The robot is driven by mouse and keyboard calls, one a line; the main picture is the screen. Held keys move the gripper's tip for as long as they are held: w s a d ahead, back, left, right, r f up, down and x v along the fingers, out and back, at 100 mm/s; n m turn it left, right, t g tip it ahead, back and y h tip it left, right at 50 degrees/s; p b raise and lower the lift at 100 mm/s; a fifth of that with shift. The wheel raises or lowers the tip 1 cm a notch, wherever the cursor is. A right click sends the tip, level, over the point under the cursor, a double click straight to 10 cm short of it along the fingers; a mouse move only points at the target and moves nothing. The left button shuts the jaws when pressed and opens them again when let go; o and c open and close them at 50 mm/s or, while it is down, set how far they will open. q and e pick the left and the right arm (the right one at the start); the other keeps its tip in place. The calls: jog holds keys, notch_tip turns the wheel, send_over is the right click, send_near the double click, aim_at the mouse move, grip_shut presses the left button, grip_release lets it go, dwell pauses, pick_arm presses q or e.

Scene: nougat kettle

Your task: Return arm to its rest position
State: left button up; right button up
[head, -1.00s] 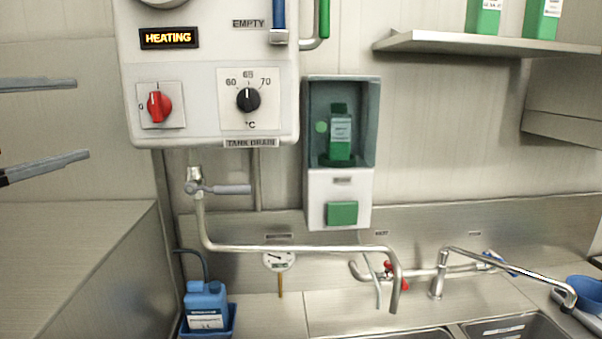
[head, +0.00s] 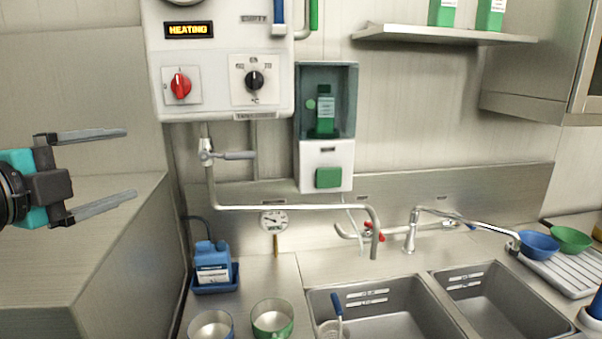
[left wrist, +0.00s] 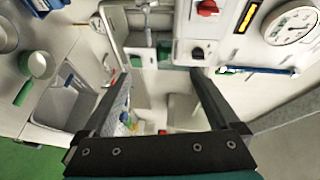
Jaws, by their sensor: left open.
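My left gripper (head: 104,172) reaches in from the left edge of the head view. Its two grey fingers are wide apart with nothing between them. It is clear of the wall unit and its controls. In the left wrist view the same open fingers (left wrist: 160,100) frame a distant, tilted view of the room. The heating control box (head: 222,60) hangs on the wall to the right of the gripper. It has a lit HEATING display, a red switch (head: 180,85) and a black temperature dial (head: 254,80). My right gripper does not show.
A steel block (head: 70,230) stands below my left gripper. A blue canister (head: 212,262), two mugs (head: 272,318) and a double sink (head: 375,310) are on the counter. A green soap dispenser (head: 326,170) and a shelf (head: 440,34) are on the wall.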

pick_arm(q)
jog(key=s+d+f+n+g+y, duration=0.15)
jog(key=d+f+n, duration=0.3)
jog(key=f, duration=0.75)
jog(key=d+f+n+g, duration=0.2)
jog(key=d+f+n, duration=0.3)
jog(key=f, duration=0.8)
jog(key=s+d+f+n+g+y, duration=0.25)
jog(key=s+f+n+g, duration=0.6)
jog(key=s+f, duration=1.15)
notch_tip(320, 180, down, 27)
jog(key=s+g+b, duration=0.2)
jog(key=s+b, duration=0.1)
jog(key=b, duration=0.5)
jog(key=s+a+f+b, duration=0.1)
jog(key=s+f+b, duration=0.2)
jog(key=s+f, duration=0.4)
jog(key=s+a+f+g+b, duration=0.1)
jog(key=s+f+b, duration=0.2)
jog(key=s+f, duration=0.5)
notch_tip(320, 180, down, 6)
jog(key=shift+s+a+r+m, duration=0.1)
jog(key=shift+s+a+m, duration=0.05)
jog(key=shift+m, duration=0.25)
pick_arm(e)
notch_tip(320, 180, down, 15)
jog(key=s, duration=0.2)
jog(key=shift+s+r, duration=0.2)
